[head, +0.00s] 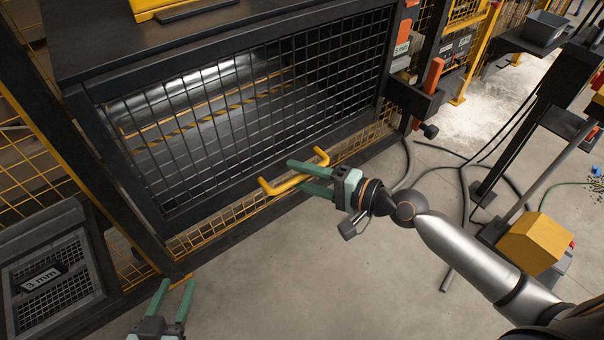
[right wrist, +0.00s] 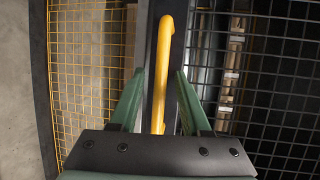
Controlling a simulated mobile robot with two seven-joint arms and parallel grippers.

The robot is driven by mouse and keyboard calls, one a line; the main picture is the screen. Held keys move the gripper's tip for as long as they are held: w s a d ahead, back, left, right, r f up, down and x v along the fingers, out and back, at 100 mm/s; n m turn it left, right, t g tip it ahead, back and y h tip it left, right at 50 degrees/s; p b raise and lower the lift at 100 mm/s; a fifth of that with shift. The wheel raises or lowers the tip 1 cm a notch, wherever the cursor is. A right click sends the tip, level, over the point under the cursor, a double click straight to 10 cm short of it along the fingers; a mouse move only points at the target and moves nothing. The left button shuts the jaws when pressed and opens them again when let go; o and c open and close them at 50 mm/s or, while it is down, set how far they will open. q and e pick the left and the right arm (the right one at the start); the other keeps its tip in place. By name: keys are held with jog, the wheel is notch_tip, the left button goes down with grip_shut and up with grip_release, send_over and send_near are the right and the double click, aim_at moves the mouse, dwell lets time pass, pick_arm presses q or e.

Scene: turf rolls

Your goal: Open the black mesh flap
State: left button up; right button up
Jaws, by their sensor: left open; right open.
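The black mesh flap (head: 245,115) is in the head view, a dark framed grid across the front of the machine, and it looks shut. It also shows in the right wrist view (right wrist: 285,85). A yellow bar handle (head: 275,188) sits at its lower edge. My right gripper (head: 296,180) is open at the handle, its green fingers on either side of the bar. In the right wrist view the handle (right wrist: 162,65) runs between the two fingers (right wrist: 158,88), with gaps beside it. My left gripper (head: 174,287) is open and empty at the bottom left, away from the flap.
A dark panel marked "3 mm" (head: 50,280) stands at the lower left. Yellow mesh fencing (head: 215,232) runs below the flap. Orange-handled parts (head: 432,75) are right of the flap. Cables (head: 465,180) lie on the floor at right. The concrete floor (head: 290,280) in front is clear.

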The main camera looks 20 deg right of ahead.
grip_shut()
dwell(1.4)
